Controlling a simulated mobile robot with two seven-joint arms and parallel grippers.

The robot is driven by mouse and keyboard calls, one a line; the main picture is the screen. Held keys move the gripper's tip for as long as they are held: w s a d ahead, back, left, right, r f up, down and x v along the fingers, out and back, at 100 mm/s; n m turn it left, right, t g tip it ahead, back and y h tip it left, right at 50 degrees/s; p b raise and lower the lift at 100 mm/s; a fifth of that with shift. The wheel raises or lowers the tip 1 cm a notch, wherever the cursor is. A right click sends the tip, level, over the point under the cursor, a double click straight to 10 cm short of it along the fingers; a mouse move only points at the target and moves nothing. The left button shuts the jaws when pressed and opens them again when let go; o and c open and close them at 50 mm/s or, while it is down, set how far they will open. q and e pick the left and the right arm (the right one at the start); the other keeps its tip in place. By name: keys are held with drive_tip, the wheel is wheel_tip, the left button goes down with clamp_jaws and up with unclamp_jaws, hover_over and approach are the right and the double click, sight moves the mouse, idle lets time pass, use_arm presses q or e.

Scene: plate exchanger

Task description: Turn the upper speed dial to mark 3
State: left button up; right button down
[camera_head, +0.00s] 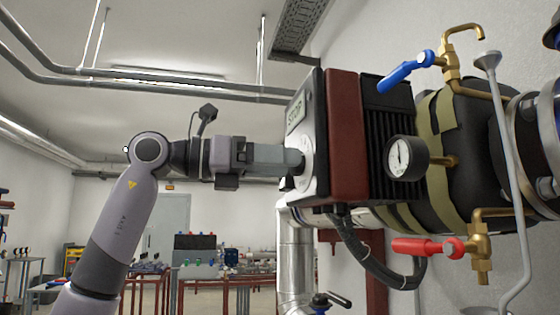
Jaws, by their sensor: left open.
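A pump control box (317,100) with a dark red section and a green STOP label on its front face is right of centre. A pale round dial plate (308,152) sits on that face below the label, seen nearly edge-on. My left gripper (294,161) reaches in from the left with its fingertips at the dial plate and is open. The fingers cover the dial's knob, so its marks and pointer setting cannot be read. I cannot tell whether the fingers touch it. My right gripper is out of view.
A blue-handled valve (408,70), a round pressure gauge (406,158) and a red-handled valve (428,247) are to the right. A black cable (365,252) hangs below the box beside a silver pipe (295,258). Free room lies to the left, with benches far behind.

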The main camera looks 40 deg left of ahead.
use_arm(q)
drive_tip(key=shift+w+d, duration=0.2)
drive_tip(key=shift+w, duration=0.05)
drive_tip(key=c, duration=1.1)
drive_tip(key=shift+o, duration=0.2)
drive_tip(key=shift+n, duration=0.4)
drive_tip(key=shift+r+n+p, duration=0.1)
drive_tip(key=shift+n+p, duration=2.35)
drive_tip(key=shift+n, duration=3.05)
